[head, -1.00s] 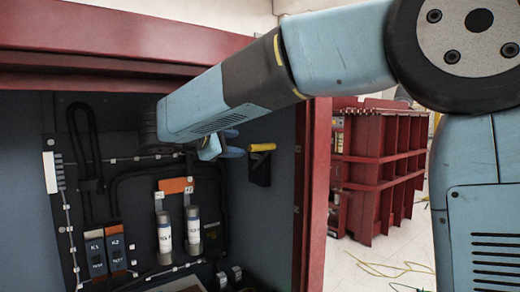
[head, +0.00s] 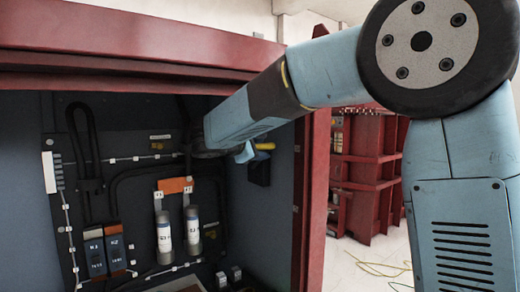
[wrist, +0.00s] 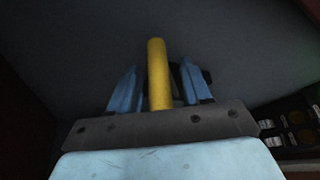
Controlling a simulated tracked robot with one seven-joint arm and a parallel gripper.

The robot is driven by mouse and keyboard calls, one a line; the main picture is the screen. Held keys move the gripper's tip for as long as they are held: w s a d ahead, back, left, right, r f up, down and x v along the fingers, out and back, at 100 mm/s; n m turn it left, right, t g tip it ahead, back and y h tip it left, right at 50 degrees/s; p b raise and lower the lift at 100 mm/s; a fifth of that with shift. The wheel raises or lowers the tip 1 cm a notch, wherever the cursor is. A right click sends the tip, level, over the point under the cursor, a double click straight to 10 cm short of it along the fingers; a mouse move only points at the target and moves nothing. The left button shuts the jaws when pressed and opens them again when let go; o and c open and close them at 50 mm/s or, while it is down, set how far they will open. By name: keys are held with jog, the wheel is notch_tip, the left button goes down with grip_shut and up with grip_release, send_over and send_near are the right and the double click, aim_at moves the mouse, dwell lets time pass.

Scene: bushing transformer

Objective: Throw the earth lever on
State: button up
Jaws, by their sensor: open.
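The earth lever is seen as a yellow handle (head: 265,146) on a dark box (head: 259,172) on the cabinet's right inner wall. In the wrist view the yellow handle (wrist: 158,72) stands upright in the picture between my two blue fingers. My gripper (wrist: 160,84) is open around it, with a gap on each side, so it does not grip the handle. In the head view my gripper (head: 246,152) is beside the handle, and my wrist hides part of it. The lower end of the handle is hidden behind my gripper's plate.
The back panel carries two cylinders (head: 193,232), an orange block (head: 175,185) and two labelled modules (head: 104,252). Dark fittings (wrist: 298,128) show at right in the wrist view.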

jog(key=shift+c, duration=0.4)
grip_shut()
